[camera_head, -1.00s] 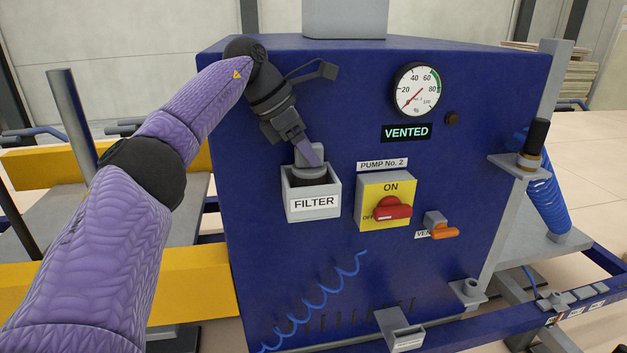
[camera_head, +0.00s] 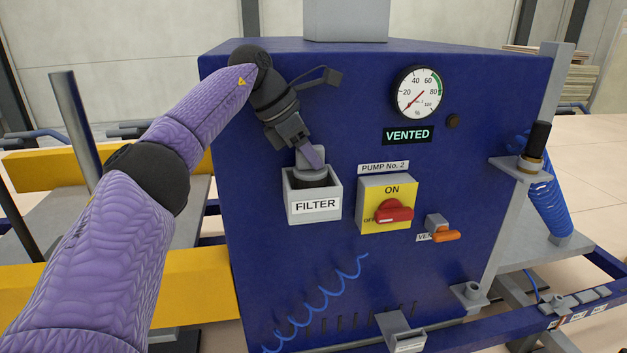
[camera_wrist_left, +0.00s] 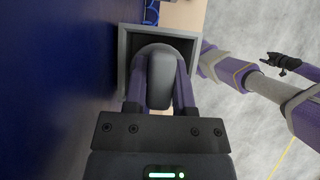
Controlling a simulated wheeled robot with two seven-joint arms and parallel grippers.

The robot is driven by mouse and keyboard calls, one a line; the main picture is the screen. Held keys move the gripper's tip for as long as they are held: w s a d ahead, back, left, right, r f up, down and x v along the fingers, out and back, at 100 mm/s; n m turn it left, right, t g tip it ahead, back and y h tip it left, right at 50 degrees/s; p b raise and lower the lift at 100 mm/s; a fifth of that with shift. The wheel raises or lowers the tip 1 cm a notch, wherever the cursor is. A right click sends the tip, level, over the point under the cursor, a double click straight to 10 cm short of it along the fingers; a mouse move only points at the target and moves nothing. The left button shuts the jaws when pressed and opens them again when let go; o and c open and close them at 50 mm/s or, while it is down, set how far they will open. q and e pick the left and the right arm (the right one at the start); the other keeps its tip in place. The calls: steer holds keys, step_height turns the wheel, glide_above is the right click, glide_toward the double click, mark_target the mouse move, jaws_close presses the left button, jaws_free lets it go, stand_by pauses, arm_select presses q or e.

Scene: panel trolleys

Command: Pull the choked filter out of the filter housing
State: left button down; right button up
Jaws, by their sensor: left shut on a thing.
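The filter housing (camera_head: 299,207) is a grey open-topped box labelled FILTER on the front of the blue pump cabinet. The choked filter (camera_head: 314,175) sits in it, with its round top and grey grip showing at the mouth and its lower part hidden by the walls. My left gripper (camera_head: 311,157) reaches down from the upper left and is shut on the grip. In the left wrist view the rounded grey grip (camera_wrist_left: 160,80) is between the two purple fingers, above the housing's square rim (camera_wrist_left: 124,45). A dark gripper (camera_wrist_left: 284,63), seemingly my right one, shows small at the right; its jaws are unclear.
The blue cabinet (camera_head: 290,270) carries a gauge (camera_head: 420,92), a VENTED display (camera_head: 408,135), a red switch (camera_head: 394,211) and an orange vent lever (camera_head: 446,236) right of the housing. A grey bracket (camera_head: 402,330) juts out below. A yellow beam (camera_head: 185,287) lies at the left.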

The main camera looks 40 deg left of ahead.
arm_select(q)
steer(key=shift+r, duration=0.15)
steer(key=shift+r+p, duration=0.5)
steer(key=shift+r, duration=0.35)
